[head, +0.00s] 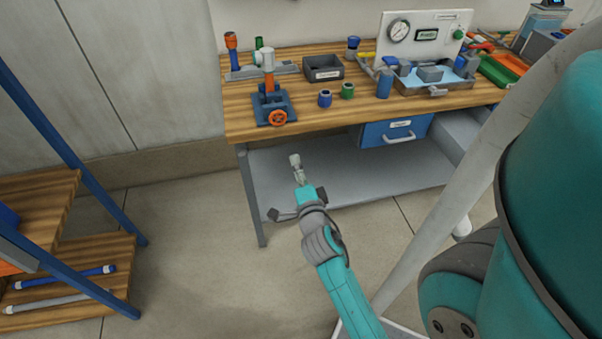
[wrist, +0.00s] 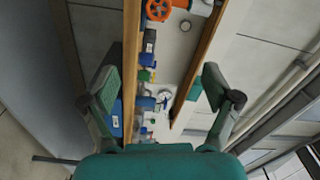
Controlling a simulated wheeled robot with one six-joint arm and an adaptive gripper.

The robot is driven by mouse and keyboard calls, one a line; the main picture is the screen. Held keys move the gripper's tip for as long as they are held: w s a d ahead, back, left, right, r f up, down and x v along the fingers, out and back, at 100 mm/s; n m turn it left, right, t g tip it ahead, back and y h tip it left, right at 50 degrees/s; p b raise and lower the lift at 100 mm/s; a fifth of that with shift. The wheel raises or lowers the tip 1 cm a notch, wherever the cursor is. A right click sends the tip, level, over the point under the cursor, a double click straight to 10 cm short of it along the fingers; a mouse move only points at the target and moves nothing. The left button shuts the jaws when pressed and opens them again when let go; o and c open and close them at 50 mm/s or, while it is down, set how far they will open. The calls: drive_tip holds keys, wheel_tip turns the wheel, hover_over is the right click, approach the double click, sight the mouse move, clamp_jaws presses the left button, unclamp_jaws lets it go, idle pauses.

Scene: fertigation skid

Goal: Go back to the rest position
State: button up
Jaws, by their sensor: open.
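My gripper (head: 298,203) is in front of the workbench, below its top edge and clear of it in the head view. In the wrist view my gripper (wrist: 160,85) has its two fingers spread wide with nothing between them. A pale grey shape (head: 297,168) shows just beyond the gripper in the head view; I cannot tell what it is. My teal arm reaches up to the gripper from the lower middle of the head view.
The wooden workbench (head: 240,118) carries a blue stand with an orange handwheel (head: 278,118), a dark bin (head: 323,68), small cups, a metal tray (head: 437,90) and a gauge panel (head: 425,24). A blue-framed shelf (head: 112,290) stands left. Floor between them is clear.

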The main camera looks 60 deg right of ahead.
idle(0.7)
drive_tip(key=s+a+f+n+t+y, duration=0.1)
drive_tip(key=s+a+f+n+y, duration=0.2)
drive_tip(key=a, duration=0.4)
drive_tip(key=s+a+f+n+t+y, duration=0.1)
drive_tip(key=s+a+n+y, duration=0.1)
drive_tip(key=a+n, duration=0.5)
drive_tip(key=s+a+f+n+t+y, duration=0.1)
drive_tip(key=s+a+f+n+y, duration=0.15)
drive_tip(key=a, duration=0.55)
drive_tip(key=s+a+r+n+y, duration=0.2)
drive_tip(key=s+a+n+y, duration=0.1)
drive_tip(key=s+a+n, duration=0.2)
drive_tip(key=s+a+r+n+y, duration=0.2)
drive_tip(key=s+a+n, duration=0.3)
drive_tip(key=s+n, duration=0.3)
drive_tip(key=shift+s+a+r+y, duration=0.15)
drive_tip(key=shift+s+r+y, duration=0.2)
drive_tip(key=shift+s+y, duration=0.5)
